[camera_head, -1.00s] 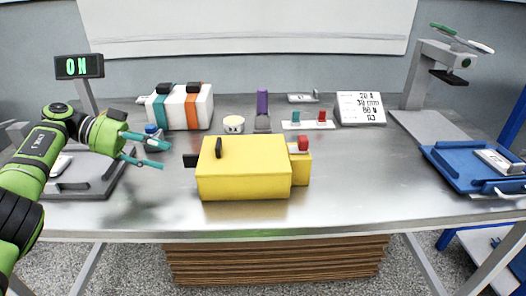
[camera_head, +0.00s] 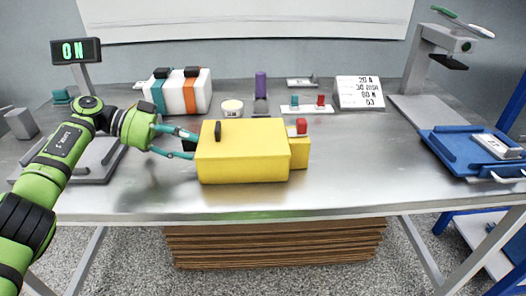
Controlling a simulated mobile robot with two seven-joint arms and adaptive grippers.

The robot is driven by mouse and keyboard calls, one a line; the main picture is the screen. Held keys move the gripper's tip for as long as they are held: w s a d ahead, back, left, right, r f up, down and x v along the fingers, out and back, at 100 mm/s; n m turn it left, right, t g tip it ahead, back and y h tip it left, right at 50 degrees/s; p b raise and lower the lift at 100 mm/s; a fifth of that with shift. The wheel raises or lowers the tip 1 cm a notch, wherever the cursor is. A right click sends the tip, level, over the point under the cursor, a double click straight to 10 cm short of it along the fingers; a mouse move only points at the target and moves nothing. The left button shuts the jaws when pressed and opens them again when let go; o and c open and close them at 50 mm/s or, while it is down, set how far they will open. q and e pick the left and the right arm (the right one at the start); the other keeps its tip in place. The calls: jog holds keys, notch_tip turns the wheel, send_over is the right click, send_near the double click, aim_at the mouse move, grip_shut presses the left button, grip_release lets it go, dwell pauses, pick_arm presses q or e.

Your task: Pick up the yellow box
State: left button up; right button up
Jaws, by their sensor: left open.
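The yellow box (camera_head: 242,162) sits on the metal table, just right of the middle of my left arm's reach in the head view. It has a black lever on top and a smaller yellow part with a red button (camera_head: 301,126) on its right side. My left gripper (camera_head: 194,145) is open, with its two teal fingers pointing right at the left side of the box. The fingertips are close to that side; I cannot tell whether they touch it. The black piece on the box's left side is mostly hidden by the fingers. My right gripper is not in view.
A white block with teal and orange bands (camera_head: 182,93), a white cup (camera_head: 232,107), a purple-topped post (camera_head: 261,88) and a label card (camera_head: 359,93) stand behind. A blue tray (camera_head: 458,160) is at the right. The "ON" display (camera_head: 76,50) stands at the left. The table front is clear.

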pick_arm(q)
grip_shut()
jog(key=shift+r, duration=0.1)
jog(key=shift+r, duration=0.1)
jog(key=shift+r, duration=0.2)
notch_tip(320, 180, up, 4)
jog(key=shift+d+f+p, duration=0.1)
jog(key=shift+d+p, duration=0.05)
jog(key=shift+p, duration=0.15)
jog(key=s+d+r, duration=0.1)
jog(key=d+r, duration=0.1)
jog(key=d, duration=0.1)
jog(key=s+d+r, duration=0.1)
jog(key=d+r, duration=0.1)
jog(key=d, duration=0.1)
jog(key=s+d+r, duration=0.1)
jog(key=d+r, duration=0.1)
jog(key=d, duration=0.2)
jog(key=shift+s+r+p, duration=0.1)
jog(key=shift+p, duration=0.2)
jog(key=shift+s+d+r, duration=0.15)
jog(key=shift+d+r, duration=0.1)
jog(key=shift+d, duration=0.2)
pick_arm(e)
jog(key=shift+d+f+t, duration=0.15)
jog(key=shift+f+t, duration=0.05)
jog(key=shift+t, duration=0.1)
